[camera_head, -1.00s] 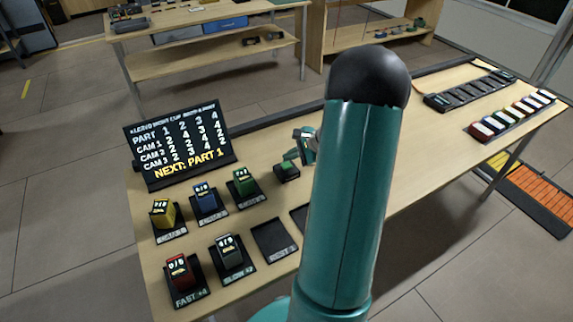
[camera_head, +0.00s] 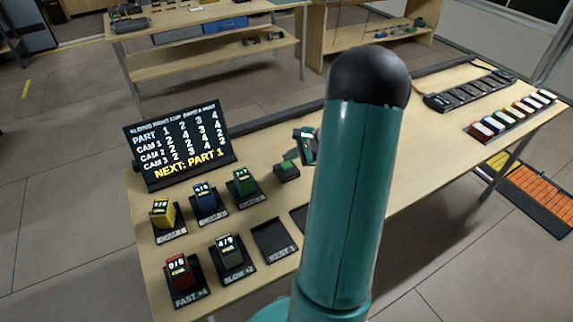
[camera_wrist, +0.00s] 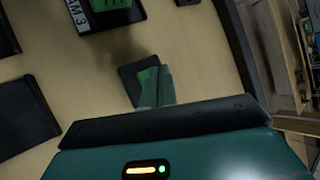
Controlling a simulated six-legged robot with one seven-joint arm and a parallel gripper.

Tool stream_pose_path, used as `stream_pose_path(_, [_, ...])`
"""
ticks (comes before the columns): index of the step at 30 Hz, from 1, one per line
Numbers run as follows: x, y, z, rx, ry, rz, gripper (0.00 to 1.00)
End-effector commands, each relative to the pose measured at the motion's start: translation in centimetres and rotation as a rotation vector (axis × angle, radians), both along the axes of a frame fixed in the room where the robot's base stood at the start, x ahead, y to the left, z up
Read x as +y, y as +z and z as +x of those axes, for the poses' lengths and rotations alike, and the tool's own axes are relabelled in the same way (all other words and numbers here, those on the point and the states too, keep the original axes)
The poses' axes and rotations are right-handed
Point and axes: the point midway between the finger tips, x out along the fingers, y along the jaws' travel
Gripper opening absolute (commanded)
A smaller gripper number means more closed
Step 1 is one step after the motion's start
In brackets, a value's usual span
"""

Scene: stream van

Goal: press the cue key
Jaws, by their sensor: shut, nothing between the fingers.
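In the head view my gripper (camera_head: 296,157) is just above and beside the key, partly hidden by my arm. I cannot tell whether the fingertips touch the key.
A black screen (camera_head: 180,145) stands at the table's back left. Yellow (camera_head: 163,213), blue (camera_head: 205,198) and green (camera_head: 243,182) blocks sit in CAM holders. Red (camera_head: 178,272) and dark (camera_head: 230,250) blocks stand in front. A rack of coloured blocks (camera_head: 510,118) lies far right.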

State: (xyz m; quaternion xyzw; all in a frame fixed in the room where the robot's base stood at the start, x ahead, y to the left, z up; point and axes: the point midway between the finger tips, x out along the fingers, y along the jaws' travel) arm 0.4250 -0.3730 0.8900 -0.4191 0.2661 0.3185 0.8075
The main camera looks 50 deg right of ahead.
Motion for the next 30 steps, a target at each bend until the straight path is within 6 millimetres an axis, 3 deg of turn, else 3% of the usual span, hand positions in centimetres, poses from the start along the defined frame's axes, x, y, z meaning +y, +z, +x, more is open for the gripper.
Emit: stream_pose_path(30, [0.0, -1.2, 0.0, 0.0, 0.0, 0.0, 0.0])
